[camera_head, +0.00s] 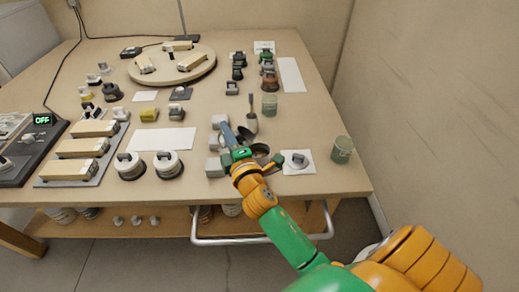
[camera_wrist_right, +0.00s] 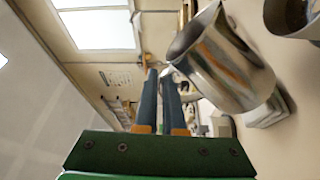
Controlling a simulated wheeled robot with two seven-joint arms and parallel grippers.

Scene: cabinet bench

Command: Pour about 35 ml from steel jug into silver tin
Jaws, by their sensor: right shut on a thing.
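The steel jug (camera_wrist_right: 222,62) is a shiny metal vessel, tilted beside the fingers in the right wrist view. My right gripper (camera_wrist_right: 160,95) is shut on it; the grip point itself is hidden. A second metal vessel with a dark inside, likely the silver tin (camera_wrist_right: 291,14), is cut off at the top right corner, apart from the jug. In the head view my right gripper (camera_head: 233,143) is above the front middle of the bench. A grey metal vessel (camera_head: 261,149) shows just right of it, half hidden; I cannot tell which one. My left gripper is not in view.
Grey blocks (camera_head: 214,167) stand close left of my gripper. A holder with a dark-handled tool (camera_head: 252,122) is behind it. A white pad (camera_head: 299,168) with a round grey item and a green glass jar (camera_head: 342,149) stand right. A turntable (camera_head: 205,66) is at the back.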

